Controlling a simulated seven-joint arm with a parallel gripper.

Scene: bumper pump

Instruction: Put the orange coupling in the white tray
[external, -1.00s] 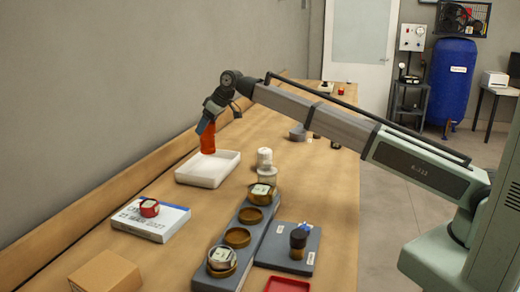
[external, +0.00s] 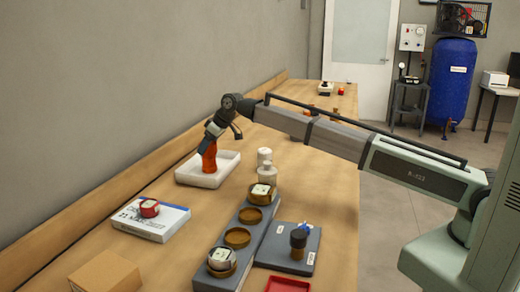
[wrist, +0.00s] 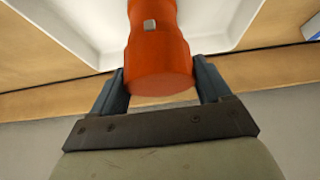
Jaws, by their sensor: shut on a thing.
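The orange coupling (external: 209,158) is a stepped orange cylinder, held upright or slightly tilted at the white tray (external: 228,168). My gripper (external: 210,143) is shut on the coupling's upper end. In the wrist view, the coupling (wrist: 158,55) sits between the two blue-grey fingers of my gripper (wrist: 160,85), with a small grey square on its side. The white tray (wrist: 220,25) spreads behind it in that view. In the external view the coupling's lower end is within the tray's outline; I cannot tell whether it touches the floor.
White bottles (external: 265,165) stand close to the tray's right. A grey rack (external: 247,222) with brown round cups is nearer, beside a grey plate (external: 291,250) holding a dark knob. A white box (external: 150,220) with a red round item and a cardboard box (external: 106,272) are at the left front.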

